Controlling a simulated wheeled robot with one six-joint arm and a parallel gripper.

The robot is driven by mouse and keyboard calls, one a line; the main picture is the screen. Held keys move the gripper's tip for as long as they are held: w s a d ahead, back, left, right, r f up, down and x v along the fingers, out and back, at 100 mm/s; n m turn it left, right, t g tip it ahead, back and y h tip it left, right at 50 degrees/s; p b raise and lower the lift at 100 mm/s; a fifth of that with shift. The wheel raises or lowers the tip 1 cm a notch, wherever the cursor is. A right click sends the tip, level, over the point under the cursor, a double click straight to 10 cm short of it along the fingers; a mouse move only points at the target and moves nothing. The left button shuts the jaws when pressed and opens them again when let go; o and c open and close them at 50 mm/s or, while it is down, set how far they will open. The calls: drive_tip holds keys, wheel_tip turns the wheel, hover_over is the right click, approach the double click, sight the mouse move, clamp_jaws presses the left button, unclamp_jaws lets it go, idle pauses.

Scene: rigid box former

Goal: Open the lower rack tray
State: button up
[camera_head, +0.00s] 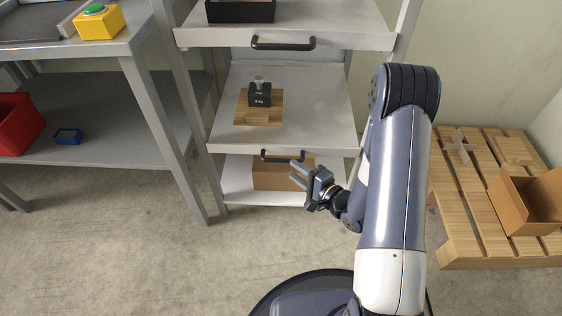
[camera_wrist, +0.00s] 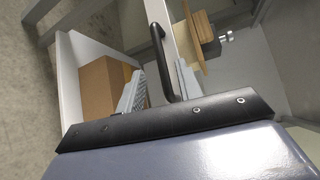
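The lower rack tray (camera_head: 313,110) is a pale grey shelf bearing a wooden board and a dark weight. Its black bar handle (camera_head: 282,156) runs along the front edge; the handle also shows in the wrist view (camera_wrist: 160,60). My gripper (camera_head: 293,171) is open at the front of the rack, close to the right part of this handle. In the wrist view my gripper's two fingers (camera_wrist: 160,72) stand apart, with the handle showing between them. I cannot tell whether either finger touches it. How far out the tray stands is unclear.
An upper tray (camera_head: 345,36) with its own handle and a black bin is above. A cardboard box (camera_head: 268,174) sits on the bottom shelf. A grey workbench (camera_head: 150,90) stands left, a wooden pallet (camera_head: 455,220) with an open carton right. The floor in front is clear.

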sight(283, 162)
drive_tip(key=b+x, duration=0.1)
drive_tip(key=x, duration=0.6)
drive_tip(key=shift+w+a, duration=0.1)
drive_tip(key=shift+w, duration=0.05)
drive_tip(key=shift+c, duration=0.2)
clamp_jaws()
